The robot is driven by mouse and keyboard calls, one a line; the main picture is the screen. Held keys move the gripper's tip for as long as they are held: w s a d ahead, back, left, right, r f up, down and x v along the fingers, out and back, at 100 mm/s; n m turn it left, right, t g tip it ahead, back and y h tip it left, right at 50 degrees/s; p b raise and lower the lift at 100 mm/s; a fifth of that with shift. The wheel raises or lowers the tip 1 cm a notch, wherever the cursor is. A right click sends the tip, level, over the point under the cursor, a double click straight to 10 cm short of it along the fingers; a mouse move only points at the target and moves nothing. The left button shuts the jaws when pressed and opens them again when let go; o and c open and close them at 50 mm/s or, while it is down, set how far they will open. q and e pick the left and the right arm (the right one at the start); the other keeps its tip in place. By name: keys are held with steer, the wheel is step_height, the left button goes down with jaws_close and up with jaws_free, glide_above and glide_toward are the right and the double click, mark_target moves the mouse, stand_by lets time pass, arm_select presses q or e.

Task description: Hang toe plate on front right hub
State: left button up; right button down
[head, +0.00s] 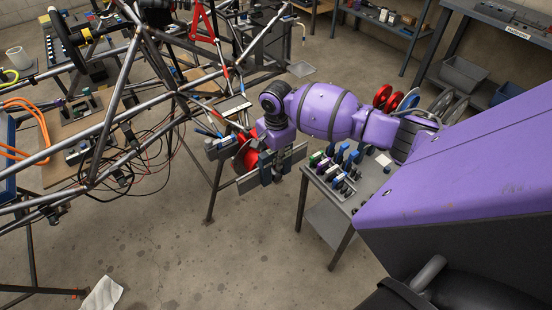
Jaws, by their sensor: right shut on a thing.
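My right gripper (270,160), at the end of the purple arm, is shut on the toe plate. The toe plate (297,157) is a flat grey bar, held on edge and slanting up to the right. It is beside a red round hub part (245,157) at the near right corner of the tube chassis (150,90). The plate overlaps the hub part in this view; I cannot tell whether they touch. The gripper partly hides the plate's middle and the hub. My left gripper is not in view.
A small grey cart (340,203) with several coloured-handled tools stands right of the gripper. Red discs (383,96) and a pale blue disc stand behind the arm. Cables and trays lie among the chassis tubes. The concrete floor (190,260) in front is mostly clear, with a white cloth (101,294).

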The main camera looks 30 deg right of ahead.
steer(key=shift+f, duration=0.4)
stand_by(1.9)
steer(key=shift+f, duration=0.55)
steer(key=shift+w+r, duration=0.1)
steer(key=shift+r, duration=0.1)
steer(key=shift+r, duration=0.85)
steer(key=shift+f, duration=0.5)
stand_by(2.0)
steer(key=shift+f, duration=0.5)
steer(key=shift+r, duration=0.15)
steer(key=shift+r, duration=0.9)
